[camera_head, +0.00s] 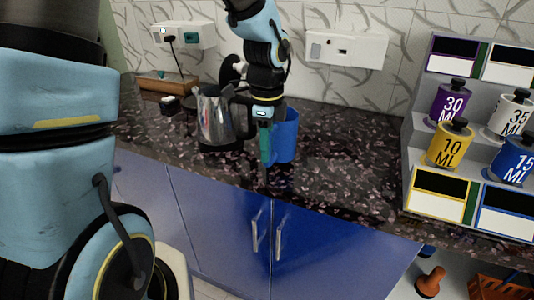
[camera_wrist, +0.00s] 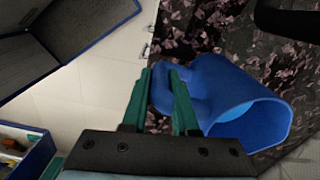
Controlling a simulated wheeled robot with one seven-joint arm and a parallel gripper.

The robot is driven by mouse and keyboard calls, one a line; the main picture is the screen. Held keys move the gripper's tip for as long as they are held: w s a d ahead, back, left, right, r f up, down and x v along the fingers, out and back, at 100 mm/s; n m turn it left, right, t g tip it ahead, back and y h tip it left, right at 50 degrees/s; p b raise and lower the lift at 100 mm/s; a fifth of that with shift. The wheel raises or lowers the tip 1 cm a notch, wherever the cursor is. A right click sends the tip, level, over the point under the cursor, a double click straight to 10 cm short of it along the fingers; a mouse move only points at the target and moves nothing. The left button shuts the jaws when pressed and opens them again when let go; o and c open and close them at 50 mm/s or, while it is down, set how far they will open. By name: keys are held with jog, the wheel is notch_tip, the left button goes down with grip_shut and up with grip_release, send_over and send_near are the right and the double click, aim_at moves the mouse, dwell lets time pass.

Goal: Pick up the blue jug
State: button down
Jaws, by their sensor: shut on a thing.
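The blue jug (camera_head: 286,140) stands upright on the dark speckled counter, near its front edge. It also shows in the wrist view (camera_wrist: 232,97), with its open mouth toward the lower right and its handle toward my gripper. My gripper (camera_head: 266,160) points down at the jug's left side. In the wrist view its green fingers (camera_wrist: 163,74) are close together around the jug's handle, shut on it. Part of the handle is hidden by the fingers. Whether the jug's base touches the counter is hard to tell.
A metal kettle (camera_head: 215,118) stands just left of my gripper. A rack (camera_head: 410,150) with several labelled containers is at the right. The counter (camera_head: 345,160) between jug and rack is clear. Blue cabinet doors (camera_head: 225,220) are below, and wall sockets (camera_head: 345,50) are behind.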

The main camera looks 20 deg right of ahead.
jog(key=shift+r+b, duration=0.3)
jog(key=shift+r, duration=3.5)
jog(key=shift+s, duration=0.1)
